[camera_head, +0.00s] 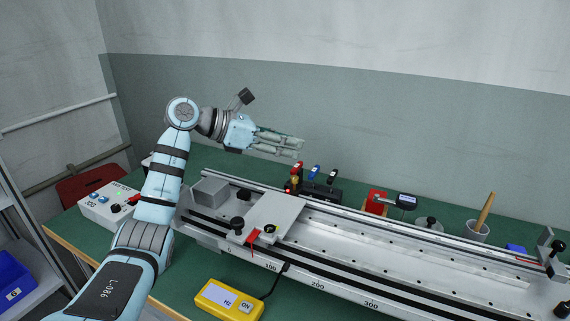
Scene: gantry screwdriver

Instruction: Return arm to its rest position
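My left arm comes in from the lower left, bends up at the elbow and reaches right. Its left gripper (299,148) is raised in the air above the back of the bench, before the grey wall, with its fingers pointing right. Nothing shows held in it. The fingers lie close to edge-on, so I cannot tell how far apart they are. The gripper is above and behind the long gantry rail (400,250) and appears clear of it. My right arm and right gripper are out of view.
A grey carriage plate (268,215) sits on the rail's left part. A yellow meter (230,300) lies in front. A control box (108,205) stands left. Behind the rail are coloured-handled tools (315,180), a red device (376,200) and a cup (477,232) holding a wooden stick.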

